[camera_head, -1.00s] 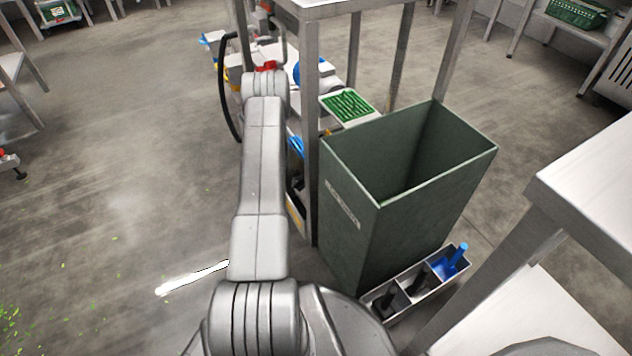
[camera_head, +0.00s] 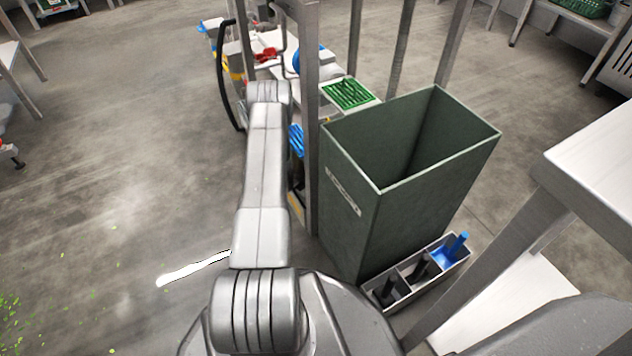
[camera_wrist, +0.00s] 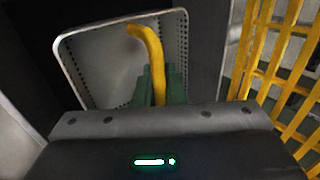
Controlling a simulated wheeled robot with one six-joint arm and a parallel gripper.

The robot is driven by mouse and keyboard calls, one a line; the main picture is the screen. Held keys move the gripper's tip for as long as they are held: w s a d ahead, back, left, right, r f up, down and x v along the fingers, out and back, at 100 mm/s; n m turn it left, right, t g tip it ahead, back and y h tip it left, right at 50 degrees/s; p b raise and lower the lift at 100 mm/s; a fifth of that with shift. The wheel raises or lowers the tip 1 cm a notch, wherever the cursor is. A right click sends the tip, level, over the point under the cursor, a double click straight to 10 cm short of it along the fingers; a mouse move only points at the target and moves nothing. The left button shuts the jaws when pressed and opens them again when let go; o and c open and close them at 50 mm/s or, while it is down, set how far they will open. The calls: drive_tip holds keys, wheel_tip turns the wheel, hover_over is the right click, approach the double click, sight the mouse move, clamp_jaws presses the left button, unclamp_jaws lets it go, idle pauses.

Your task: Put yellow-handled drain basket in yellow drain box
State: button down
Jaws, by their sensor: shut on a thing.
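The drain basket (camera_wrist: 100,65), a grey metal pan with perforated walls, fills the upper middle of the wrist view. Its yellow handle (camera_wrist: 152,55) rises and bends left at the top. My gripper (camera_wrist: 158,88) has green finger pads closed around the lower part of this handle. A yellow lattice (camera_wrist: 268,80) stands at the right of the wrist view, apart from the basket; I cannot tell whether it is the yellow drain box.
A tall dark green bin (camera_head: 350,215) stands right of my arm, close to a metal frame post (camera_head: 311,120). A grey caddy (camera_head: 408,302) with black and blue handles sits at its foot. A green-topped tray (camera_head: 350,93) lies behind. Floor at the left is open.

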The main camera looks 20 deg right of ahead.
drive_tip(key=shift+f, duration=0.6)
idle(0.3)
drive_tip(key=c, duration=1.4)
unclamp_jaws()
drive_tip(key=shift+c, duration=0.2)
drive_tip(key=w+p+v, duration=0.1)
drive_tip(key=p+v, duration=0.4)
drive_tip(key=v, duration=0.8)
drive_tip(key=shift+s+a+r, duration=0.15)
drive_tip(key=shift+s+r, duration=0.2)
drive_tip(key=shift+s, duration=0.15)
drive_tip(key=b+x, duration=0.5)
drive_tip(key=x, duration=0.9)
drive_tip(key=shift+a, duration=0.15)
drive_tip(key=shift+r, duration=0.2)
